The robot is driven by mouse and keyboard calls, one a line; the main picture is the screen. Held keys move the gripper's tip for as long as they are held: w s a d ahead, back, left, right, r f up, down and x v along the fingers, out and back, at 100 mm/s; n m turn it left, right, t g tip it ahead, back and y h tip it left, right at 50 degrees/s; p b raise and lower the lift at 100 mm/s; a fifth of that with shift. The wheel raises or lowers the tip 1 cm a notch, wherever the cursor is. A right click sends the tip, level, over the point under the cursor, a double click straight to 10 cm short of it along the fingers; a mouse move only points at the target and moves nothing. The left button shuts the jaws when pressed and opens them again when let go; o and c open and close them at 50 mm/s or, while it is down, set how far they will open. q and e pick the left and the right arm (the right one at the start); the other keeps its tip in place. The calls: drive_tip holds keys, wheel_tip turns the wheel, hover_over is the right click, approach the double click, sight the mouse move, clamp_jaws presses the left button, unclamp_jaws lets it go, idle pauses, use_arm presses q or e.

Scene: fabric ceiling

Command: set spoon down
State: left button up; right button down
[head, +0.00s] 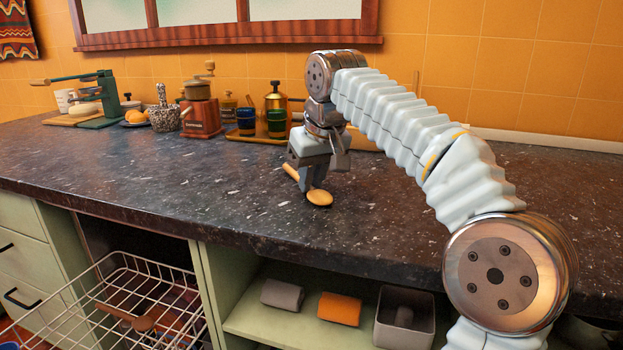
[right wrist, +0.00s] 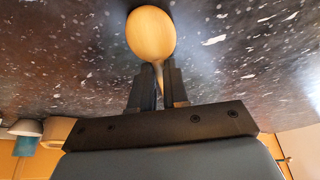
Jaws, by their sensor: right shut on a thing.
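A wooden spoon (head: 319,198) with a round bowl and a thin handle is at the dark stone counter (head: 150,185), near its front edge. My right gripper (head: 307,183) points down over the counter and is shut on the spoon. In the right wrist view the spoon's bowl (right wrist: 151,34) sticks out beyond the two fingertips (right wrist: 158,72), and the fingers hide part of the handle. The spoon is at or just above the counter surface; I cannot tell if it touches. My left gripper is not in view.
A red coffee grinder (head: 201,116) and a speckled mortar (head: 163,118) stand left. A wire basket (head: 140,290) juts out below. The counter's front left is clear.

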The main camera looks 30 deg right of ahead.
drive_tip(key=c, duration=1.1)
unclamp_jaws()
drive_tip(key=shift+p+v, duration=1.2)
drive_tip(key=shift+v, duration=4.75)
